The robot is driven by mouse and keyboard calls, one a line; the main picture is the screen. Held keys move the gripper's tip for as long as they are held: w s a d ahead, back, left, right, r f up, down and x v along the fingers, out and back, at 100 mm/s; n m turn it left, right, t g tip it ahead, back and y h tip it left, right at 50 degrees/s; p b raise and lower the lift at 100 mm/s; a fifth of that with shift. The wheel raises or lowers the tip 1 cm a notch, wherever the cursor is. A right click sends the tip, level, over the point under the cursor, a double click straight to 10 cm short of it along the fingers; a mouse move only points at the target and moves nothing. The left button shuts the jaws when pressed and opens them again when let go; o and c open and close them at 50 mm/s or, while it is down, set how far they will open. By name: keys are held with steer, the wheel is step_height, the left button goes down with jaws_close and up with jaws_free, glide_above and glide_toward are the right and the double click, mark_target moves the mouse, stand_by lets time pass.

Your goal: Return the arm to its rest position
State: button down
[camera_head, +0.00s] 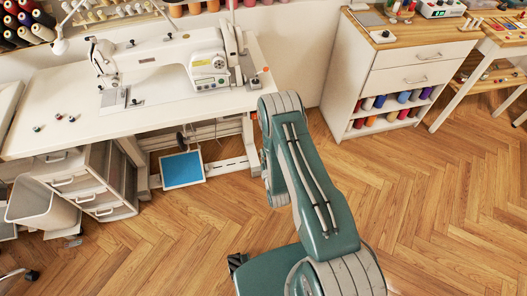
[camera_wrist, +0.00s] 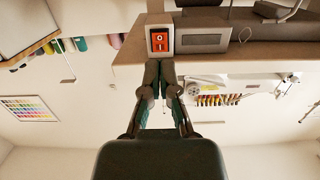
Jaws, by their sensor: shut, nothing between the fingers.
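My gripper (camera_wrist: 159,68) shows in the wrist view with its two dark fingers close together and nothing between them. In the head view my green arm (camera_head: 310,180) rises from the lower middle and bends near the right end of the sewing table (camera_head: 60,140). The gripper itself cannot be made out in the head view.
A white sewing machine (camera_head: 165,65) stands on the table at the back left. A blue panel (camera_head: 182,169) and a grey bin (camera_head: 38,208) are below. A white cabinet (camera_head: 400,80) with thread spools stands right. The wooden floor (camera_head: 450,200) on the right is clear.

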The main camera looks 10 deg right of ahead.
steer(key=w+r+g, duration=0.2)
steer(key=w+r, duration=0.5)
steer(key=r, duration=0.7)
step_height(320, 180, up, 15)
steer(key=s+g, duration=0.2)
steer(key=g, duration=0.1)
steer(key=s+r+g, duration=0.2)
steer(key=s+r, duration=0.3)
steer(key=s, duration=0.6)
steer(key=s+r+g, duration=0.2)
steer(key=s+r, duration=0.4)
steer(key=s, duration=0.5)
steer(key=s+r+g, duration=0.2)
steer(key=s+r, duration=0.3)
steer(key=s, duration=0.6)
steer(key=shift+r, duration=0.4)
steer(key=shift+w, duration=0.1)
